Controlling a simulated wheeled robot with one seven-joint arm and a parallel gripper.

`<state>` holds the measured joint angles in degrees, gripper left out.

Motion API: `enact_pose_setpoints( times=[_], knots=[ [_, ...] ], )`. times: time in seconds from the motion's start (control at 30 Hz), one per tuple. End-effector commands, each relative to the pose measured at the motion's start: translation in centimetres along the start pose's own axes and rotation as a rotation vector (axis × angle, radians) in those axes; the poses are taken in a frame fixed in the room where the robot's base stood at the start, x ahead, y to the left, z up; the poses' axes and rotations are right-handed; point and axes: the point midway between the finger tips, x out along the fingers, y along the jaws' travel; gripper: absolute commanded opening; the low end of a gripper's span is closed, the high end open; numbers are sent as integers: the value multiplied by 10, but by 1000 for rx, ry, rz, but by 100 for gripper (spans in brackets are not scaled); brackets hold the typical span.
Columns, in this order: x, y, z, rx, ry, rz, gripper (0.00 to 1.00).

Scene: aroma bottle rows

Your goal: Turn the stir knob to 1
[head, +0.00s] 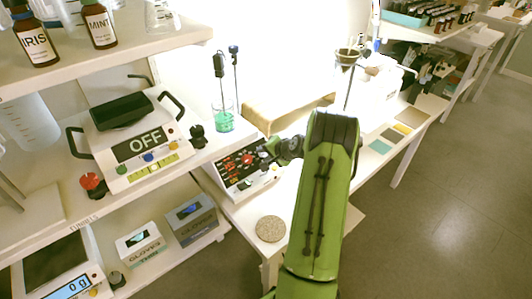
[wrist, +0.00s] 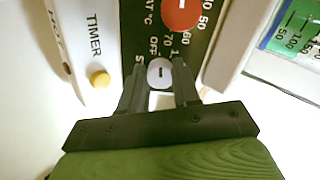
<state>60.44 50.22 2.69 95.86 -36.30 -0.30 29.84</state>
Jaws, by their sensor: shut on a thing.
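The stir knob (wrist: 160,72) is pale and round with a short dark mark, on the dark panel of a white device in the wrist view. Beside it I read "OFF", a "1" and an "S" partly cut off by my finger. My gripper (wrist: 159,84) is shut on the knob, one finger on each side. In the head view the device (head: 243,185) stands on the white bench, and my gripper (head: 266,158) reaches its right side; the stir knob itself is hidden or too small there.
A red heat knob (wrist: 181,12) with temperature numbers is close by on the same panel. A yellow button (wrist: 99,78) sits beside "TIMER". A beaker with green liquid (head: 223,120) stands behind the device, and a round cork mat (head: 271,229) lies in front.

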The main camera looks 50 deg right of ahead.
Motion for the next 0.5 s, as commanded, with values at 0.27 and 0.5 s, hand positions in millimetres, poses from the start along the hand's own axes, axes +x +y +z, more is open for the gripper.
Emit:
enact_pose_setpoints(
  times=[0.27, 0.5],
  knots=[
    [-2, -1, 0, 185, -2, -1, 1],
    [-2, -2, 0, 378, -2, -5, 1]
  ],
)
